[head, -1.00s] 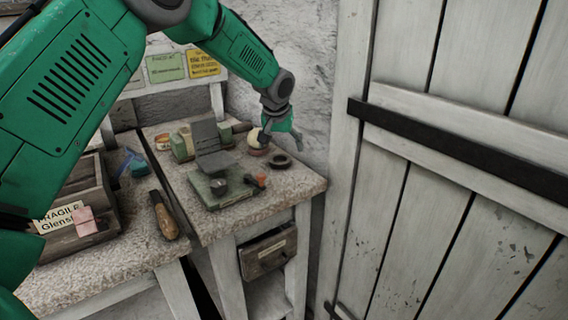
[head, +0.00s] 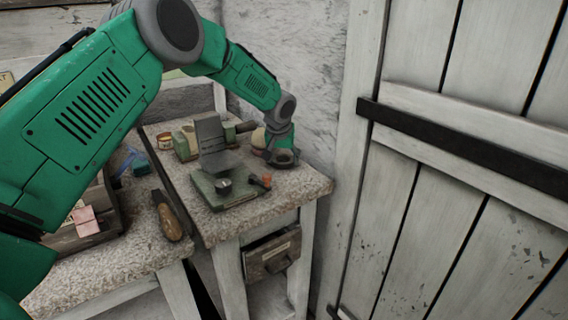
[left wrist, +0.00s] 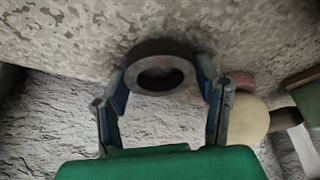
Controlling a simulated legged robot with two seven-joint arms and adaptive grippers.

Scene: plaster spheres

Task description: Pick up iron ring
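The iron ring (left wrist: 158,48) is a thick dark ring lying flat on the speckled stone bench top in the left wrist view. My left gripper (left wrist: 161,72) is open, with one blue-grey finger on each side of the ring, close to its edges. Firm contact cannot be made out. In the head view my left gripper (head: 283,148) reaches down over the bench's right back corner, with the dark ring (head: 284,162) under it and partly hidden. My right gripper is not in view.
A pale sphere on a reddish base (left wrist: 248,118) stands right beside the gripper's right finger. A green device with a grey plate (head: 212,140) and a small orange-tipped item (head: 264,181) lie left of the ring. A wall and a plank door (head: 450,180) bound the right.

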